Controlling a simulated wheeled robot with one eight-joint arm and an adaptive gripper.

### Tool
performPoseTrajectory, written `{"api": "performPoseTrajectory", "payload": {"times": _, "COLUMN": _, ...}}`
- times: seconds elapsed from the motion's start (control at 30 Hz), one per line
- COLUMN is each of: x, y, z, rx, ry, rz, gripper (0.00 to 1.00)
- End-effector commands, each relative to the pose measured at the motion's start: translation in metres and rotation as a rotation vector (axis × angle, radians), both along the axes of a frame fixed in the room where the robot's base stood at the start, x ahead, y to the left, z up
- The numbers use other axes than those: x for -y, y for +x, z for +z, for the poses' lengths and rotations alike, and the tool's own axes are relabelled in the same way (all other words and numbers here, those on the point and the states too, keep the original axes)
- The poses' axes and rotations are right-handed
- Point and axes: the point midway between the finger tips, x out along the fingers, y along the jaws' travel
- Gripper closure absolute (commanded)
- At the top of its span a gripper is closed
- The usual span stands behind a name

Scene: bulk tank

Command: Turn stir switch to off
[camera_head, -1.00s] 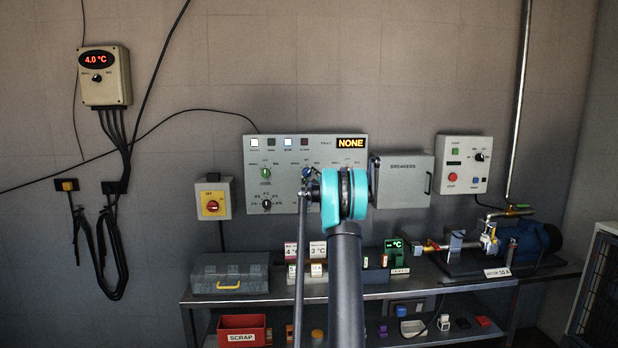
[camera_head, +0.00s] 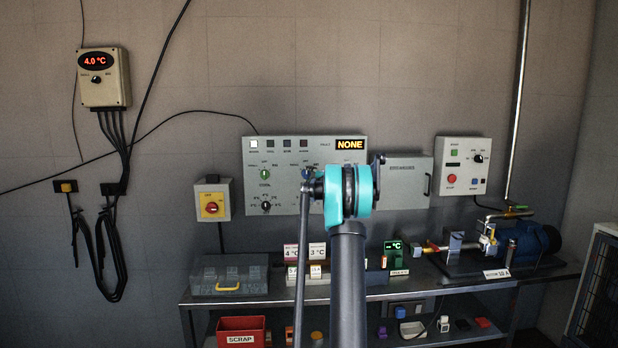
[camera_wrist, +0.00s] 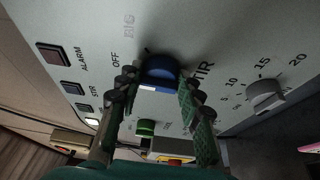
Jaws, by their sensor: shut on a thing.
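The stir switch is a round blue knob (camera_wrist: 160,68) on the grey control panel (camera_wrist: 215,30), beside printed "STIR" and "OFF" lettering. My gripper (camera_wrist: 158,88) is shut on this knob, with one dark green-grey finger on each side of it. The exact direction of the knob's pointer is hard to tell. In the head view my arm hides most of the panel's right half and the knob's area. The square lamp labelled STR (camera_wrist: 72,88) looks dark in the wrist view.
A green knob (camera_head: 265,174) and a black dial (camera_head: 266,205) sit left of my arm on the panel. The breakers box (camera_head: 404,180) is close on the right, and a yellow-red switch box (camera_head: 212,203) is on the left. A bench (camera_head: 230,298) with labelled items stands below.

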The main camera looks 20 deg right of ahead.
Motion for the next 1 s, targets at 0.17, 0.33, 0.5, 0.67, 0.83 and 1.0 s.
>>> {"api": "performPoseTrajectory", "payload": {"times": 0.17, "x": -0.0005, "y": -0.0001, "z": -0.0004, "rx": -0.006, "ry": -0.021, "rz": 0.001, "gripper": 0.93}}
{"api": "performPoseTrajectory", "payload": {"times": 0.33, "x": -0.0006, "y": -0.0001, "z": -0.0004, "rx": -0.006, "ry": -0.023, "rz": 0.001, "gripper": 0.93}}
{"api": "performPoseTrajectory", "payload": {"times": 0.5, "x": -0.0007, "y": -0.0001, "z": -0.0005, "rx": -0.007, "ry": -0.022, "rz": 0.001, "gripper": 0.93}}
{"api": "performPoseTrajectory", "payload": {"times": 0.67, "x": -0.0006, "y": -0.0001, "z": -0.0003, "rx": -0.006, "ry": -0.021, "rz": 0.001, "gripper": 0.45}}
{"api": "performPoseTrajectory", "payload": {"times": 0.83, "x": -0.0004, "y": 0.0001, "z": -0.0001, "rx": -0.006, "ry": -0.021, "rz": 0.001, "gripper": 0.43}}
{"api": "performPoseTrajectory", "payload": {"times": 1.0, "x": 0.0001, "y": -0.0016, "z": 0.0002, "rx": -0.006, "ry": -0.02, "rz": 0.0, "gripper": 0.43}}
